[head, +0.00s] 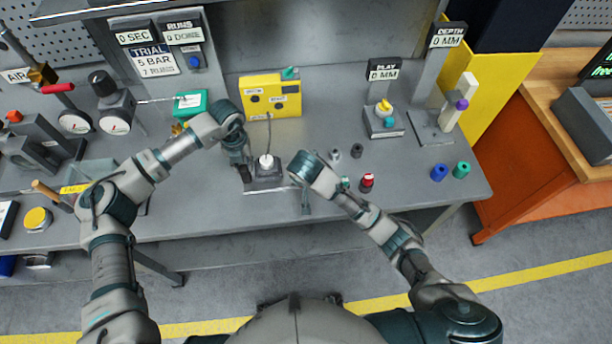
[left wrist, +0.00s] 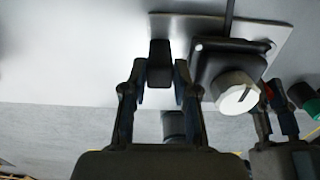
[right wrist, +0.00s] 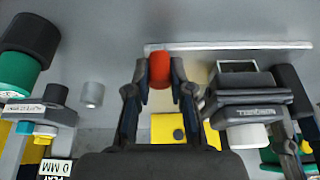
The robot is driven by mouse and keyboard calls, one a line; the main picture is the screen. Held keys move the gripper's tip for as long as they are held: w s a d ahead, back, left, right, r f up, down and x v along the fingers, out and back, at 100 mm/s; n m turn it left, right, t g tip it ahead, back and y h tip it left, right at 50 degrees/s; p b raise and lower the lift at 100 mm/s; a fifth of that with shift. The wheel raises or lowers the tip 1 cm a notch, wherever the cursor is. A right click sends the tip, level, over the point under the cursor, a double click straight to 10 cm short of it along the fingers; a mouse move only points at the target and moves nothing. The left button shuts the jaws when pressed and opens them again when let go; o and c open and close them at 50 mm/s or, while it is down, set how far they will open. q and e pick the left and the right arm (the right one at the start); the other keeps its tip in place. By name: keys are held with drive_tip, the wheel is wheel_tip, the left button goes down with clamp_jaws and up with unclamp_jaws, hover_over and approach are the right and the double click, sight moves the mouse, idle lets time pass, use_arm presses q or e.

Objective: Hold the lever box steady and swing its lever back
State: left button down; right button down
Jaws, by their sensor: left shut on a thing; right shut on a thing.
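The lever box (head: 266,184) is a dark box with a white round knob on a pale base plate near the table's front edge. My left gripper (head: 244,172) is at its left side. In the left wrist view, its fingers (left wrist: 161,75) are shut on a black block beside the box (left wrist: 210,65). My right gripper (head: 305,198) is at the right side of the box. In the right wrist view, its fingers (right wrist: 158,85) are shut on the red lever tip (right wrist: 159,68), with the box (right wrist: 245,108) beside them. The rest of the lever is mostly hidden.
A yellow box (head: 270,98) with a cable stands behind. A green box (head: 190,104) is behind left. A red-topped piece (head: 367,181) and small dark cylinders stand right of my right gripper. The play stand (head: 384,125) is farther right. Bare tabletop lies around (head: 330,110).

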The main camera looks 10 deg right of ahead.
use_arm(q)
drive_tip(key=shift+s, duration=0.1)
use_arm(e)
drive_tip(key=shift+s+a+m+h, duration=0.1)
drive_tip(key=shift+a+m+h, duration=0.3)
drive_tip(key=shift+a+m, duration=0.55)
use_arm(q)
drive_tip(key=shift+d, duration=0.1)
use_arm(e)
drive_tip(key=shift+d+m, duration=0.15)
drive_tip(key=shift+m, duration=0.1)
drive_tip(key=c, duration=1)
unclamp_jaws()
use_arm(q)
drive_tip(key=shift+f, duration=0.1)
use_arm(e)
drive_tip(key=shift+s+r, duration=0.1)
drive_tip(key=shift+r, duration=0.45)
drive_tip(key=s+a, duration=0.1)
drive_tip(key=s, duration=0.7)
drive_tip(key=s+a, duration=0.1)
drive_tip(key=s, duration=0.3)
drive_tip(key=shift+a+f, duration=0.1)
drive_tip(key=shift+a, duration=0.2)
